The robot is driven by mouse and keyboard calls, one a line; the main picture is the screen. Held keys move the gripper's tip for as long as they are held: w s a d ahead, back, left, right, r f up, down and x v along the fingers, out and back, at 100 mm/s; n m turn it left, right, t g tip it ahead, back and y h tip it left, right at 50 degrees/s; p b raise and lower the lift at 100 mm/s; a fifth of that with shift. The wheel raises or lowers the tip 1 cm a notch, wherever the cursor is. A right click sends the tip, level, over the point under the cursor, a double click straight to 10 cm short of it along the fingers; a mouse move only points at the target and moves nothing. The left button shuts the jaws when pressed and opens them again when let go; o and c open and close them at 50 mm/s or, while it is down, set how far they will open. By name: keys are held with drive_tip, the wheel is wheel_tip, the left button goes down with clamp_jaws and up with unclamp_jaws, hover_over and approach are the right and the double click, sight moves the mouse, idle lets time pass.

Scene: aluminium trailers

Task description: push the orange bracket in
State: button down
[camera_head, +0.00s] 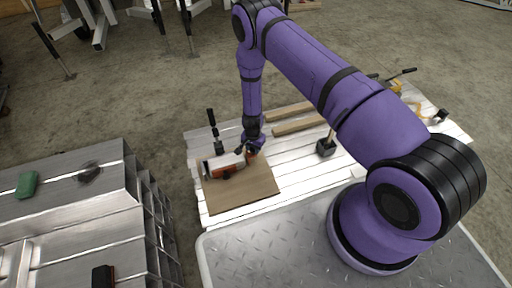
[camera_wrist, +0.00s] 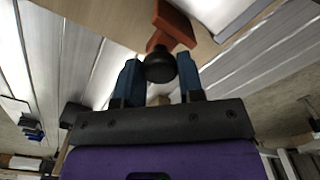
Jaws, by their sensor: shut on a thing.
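The orange bracket (camera_wrist: 174,24) shows at the top of the wrist view, with a round black knob (camera_wrist: 160,66) at its near end. My gripper (camera_wrist: 158,78) has its two blue fingers on either side of this knob and is shut on it. In the head view my gripper (camera_head: 252,148) is low, at the right end of a silver-white block (camera_head: 222,162) with orange parts. The block lies on a brown board (camera_head: 245,194). The wrist covers much of the bracket in the head view, so how far in it sits cannot be told.
The board lies on a white slatted table (camera_head: 310,181). A black-handled clamp (camera_head: 213,128) stands behind the block, and another black-based piece (camera_head: 326,147) stands to the right. Wooden strips (camera_head: 300,124) lie farther back. Metal trailer parts (camera_head: 75,225) fill the left.

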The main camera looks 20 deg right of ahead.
drive_tip(key=shift+a, duration=1.8)
drive_tip(key=c, duration=0.7)
unclamp_jaws()
drive_tip(key=shift+c, duration=0.2)
drive_tip(key=shift+r, duration=0.1)
wheel_tip(320, 180, up, 11)
